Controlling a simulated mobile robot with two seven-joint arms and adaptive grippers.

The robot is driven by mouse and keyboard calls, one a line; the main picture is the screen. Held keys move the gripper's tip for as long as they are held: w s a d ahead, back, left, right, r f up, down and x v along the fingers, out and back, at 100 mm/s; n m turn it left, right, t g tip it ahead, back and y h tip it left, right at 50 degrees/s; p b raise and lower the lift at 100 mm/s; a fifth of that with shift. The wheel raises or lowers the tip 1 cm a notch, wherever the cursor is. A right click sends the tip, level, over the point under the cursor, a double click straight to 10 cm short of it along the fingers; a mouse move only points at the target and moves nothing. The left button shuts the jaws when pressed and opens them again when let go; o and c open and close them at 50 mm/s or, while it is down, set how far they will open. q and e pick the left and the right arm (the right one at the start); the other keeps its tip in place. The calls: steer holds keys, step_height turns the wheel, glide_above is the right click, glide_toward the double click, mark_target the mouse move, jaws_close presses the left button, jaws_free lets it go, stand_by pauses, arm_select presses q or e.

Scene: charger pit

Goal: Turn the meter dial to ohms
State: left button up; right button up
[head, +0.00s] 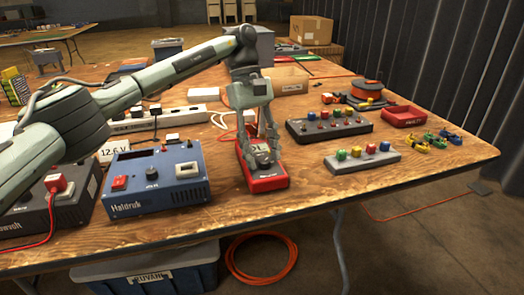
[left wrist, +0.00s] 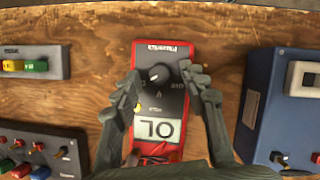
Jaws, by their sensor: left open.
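The red meter (head: 268,184) lies flat on the wooden table, with a dark face. In the left wrist view the meter (left wrist: 136,62) shows its round black dial (left wrist: 159,73) with a small white mark, and a pale display (left wrist: 157,130) that seems to read OL. The dial's exact setting is too small to tell. My left gripper (head: 260,150) points down over the meter; in the left wrist view its open fingers (left wrist: 158,82) stand on either side of the dial, apart from it. In the head view the fingers hide most of the dial. My right gripper is not in view.
A blue power supply (head: 160,183) stands left of the meter. A black button box (head: 328,129) and a grey button box (head: 362,161) stand to its right. A red tray (head: 402,115) and several coloured clips (head: 438,140) lie farther right. The table's front edge is close.

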arm_select(q)
steer(key=v, duration=1.2)
stand_by(0.3)
